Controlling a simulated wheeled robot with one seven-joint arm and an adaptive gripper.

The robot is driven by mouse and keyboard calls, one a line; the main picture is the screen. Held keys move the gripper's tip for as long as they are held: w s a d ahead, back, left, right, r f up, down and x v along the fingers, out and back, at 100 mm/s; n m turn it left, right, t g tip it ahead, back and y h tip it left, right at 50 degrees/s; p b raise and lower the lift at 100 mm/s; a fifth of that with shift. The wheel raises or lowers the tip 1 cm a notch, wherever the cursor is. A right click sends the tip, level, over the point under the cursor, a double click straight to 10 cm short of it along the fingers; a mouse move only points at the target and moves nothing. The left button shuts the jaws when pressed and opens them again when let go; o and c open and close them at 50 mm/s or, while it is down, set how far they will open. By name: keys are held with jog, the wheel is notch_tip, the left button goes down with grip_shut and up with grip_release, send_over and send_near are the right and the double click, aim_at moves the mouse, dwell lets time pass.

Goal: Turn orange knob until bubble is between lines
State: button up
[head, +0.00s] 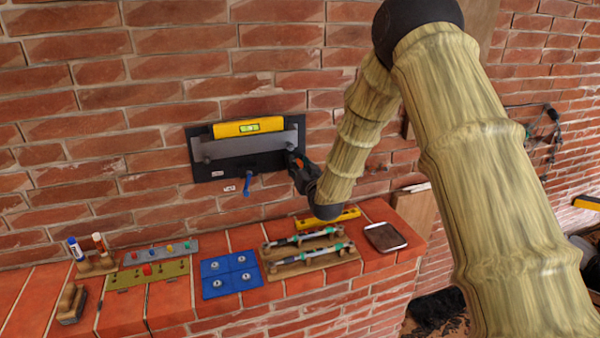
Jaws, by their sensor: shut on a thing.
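A yellow spirit level (234,128) rests along the top of a grey bar (240,147) on a black wall panel (203,170). The level tilts slightly, its right end higher. Its green vial (250,127) faces me, but the bubble is too small to place against the lines. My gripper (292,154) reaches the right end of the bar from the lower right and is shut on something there. The fingers cover what they hold. No orange knob shows clearly; it may be hidden in the grip.
A blue-handled lever (247,184) hangs below the panel. On the brick ledge are a blue tray (217,291), a wooden rack (282,271), a second yellow level (345,215), a dark tablet-like item (385,237), knob boards (125,279) and markers (75,248).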

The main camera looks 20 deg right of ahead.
jog(key=shift+m, duration=0.4)
jog(key=o, duration=1)
jog(key=shift+o, duration=0.2)
jog(key=shift+s, duration=0.15)
jog(key=s, duration=1.1)
jog(key=shift+s+d, duration=0.25)
jog(key=shift+s, duration=0.1)
